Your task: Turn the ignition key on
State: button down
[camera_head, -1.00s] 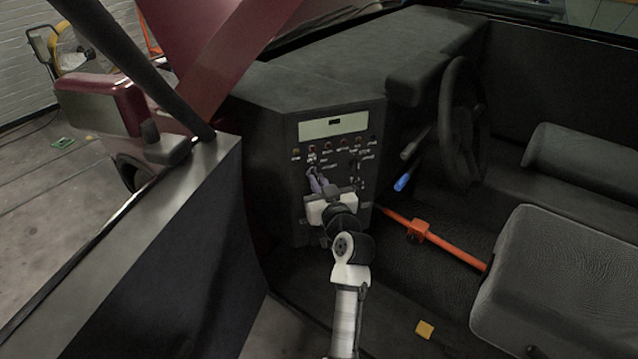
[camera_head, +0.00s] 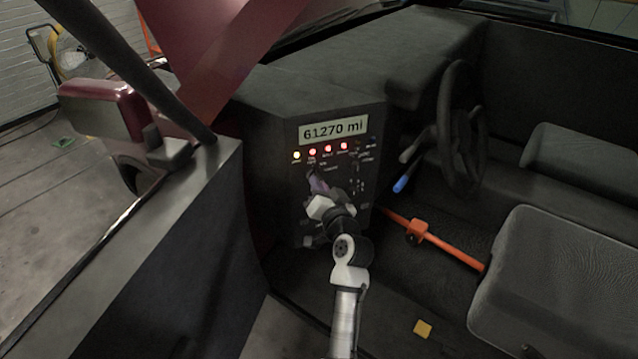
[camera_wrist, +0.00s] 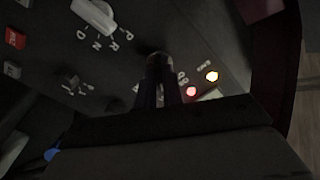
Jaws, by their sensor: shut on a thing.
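The control panel (camera_head: 302,215) on the dashboard carries a display (camera_head: 333,130) that is lit and reads "61270 mi". Several indicator lights (camera_head: 328,149) in a row below it glow, one yellow and the others red. My gripper (camera_head: 317,182) is at the panel below these lights, its wrist rolled. In the wrist view my gripper (camera_wrist: 158,85) is shut, its two dark fingers close together against the ignition key (camera_wrist: 158,57) at the panel. The key is mostly hidden between the fingertips, so its angle is hard to read.
A pale gear selector (camera_wrist: 95,14) marked P, R, N, D and a red button (camera_wrist: 15,38) lie near my fingers. The steering wheel (camera_head: 461,130), a blue-tipped lever (camera_head: 402,183), an orange bar (camera_head: 450,249) and the seat (camera_head: 560,280) are to the right. The open door (camera_head: 170,250) is at left.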

jog(key=shift+m+p, duration=0.35)
jog(key=shift+m, duration=0.65)
jog(key=c, duration=1.5)
grip_release()
jog(key=shift+b+v, duration=1.95)
jog(key=shift+v, duration=5)
